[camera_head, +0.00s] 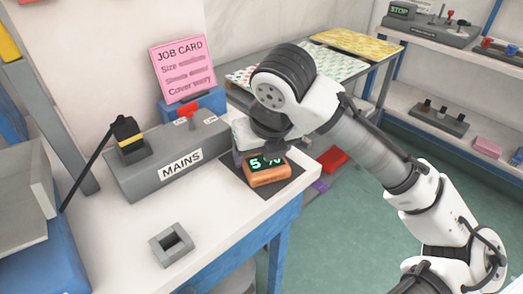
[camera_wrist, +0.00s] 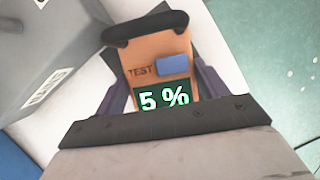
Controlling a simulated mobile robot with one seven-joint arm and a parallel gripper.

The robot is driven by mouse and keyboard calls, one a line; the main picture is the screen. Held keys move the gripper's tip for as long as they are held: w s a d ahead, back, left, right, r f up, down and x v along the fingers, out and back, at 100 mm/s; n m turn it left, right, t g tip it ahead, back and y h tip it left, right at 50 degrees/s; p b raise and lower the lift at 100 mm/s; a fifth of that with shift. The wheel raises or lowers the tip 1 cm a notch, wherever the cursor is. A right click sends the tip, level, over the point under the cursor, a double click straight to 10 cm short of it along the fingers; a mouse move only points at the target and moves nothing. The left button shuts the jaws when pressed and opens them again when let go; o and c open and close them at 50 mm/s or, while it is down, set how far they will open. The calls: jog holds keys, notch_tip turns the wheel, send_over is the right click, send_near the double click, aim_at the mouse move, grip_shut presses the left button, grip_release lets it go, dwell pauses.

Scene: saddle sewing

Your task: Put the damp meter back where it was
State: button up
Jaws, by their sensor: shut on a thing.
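The damp meter (camera_head: 268,177) is an orange block with a dark display reading 5 %. It is at the right end of the white bench, over a dark square mat (camera_head: 288,187). I cannot tell whether it rests on the mat or hangs just above it. My gripper (camera_head: 264,153) is above it, pointing down, and partly hides its top. In the wrist view the damp meter (camera_wrist: 150,49) shows a blue button marked TEST and a dark rounded end. My gripper (camera_wrist: 162,88) is shut on it, one finger along each side.
A grey MAINS box (camera_head: 166,160) with a red switch stands behind and left of the meter. A pink job card (camera_head: 182,70) stands at the back. A grey square holder (camera_head: 171,244) is near the front. The bench's right edge is close to the mat.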

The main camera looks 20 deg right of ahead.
jog(key=o, duration=1.2)
jog(key=shift+s+r, duration=0.1)
jog(key=shift+r, duration=0.35)
jog(key=p+v, duration=0.1)
jog(key=v, duration=1)
jog(key=shift+r+p, duration=0.2)
jog(key=shift+p, duration=0.2)
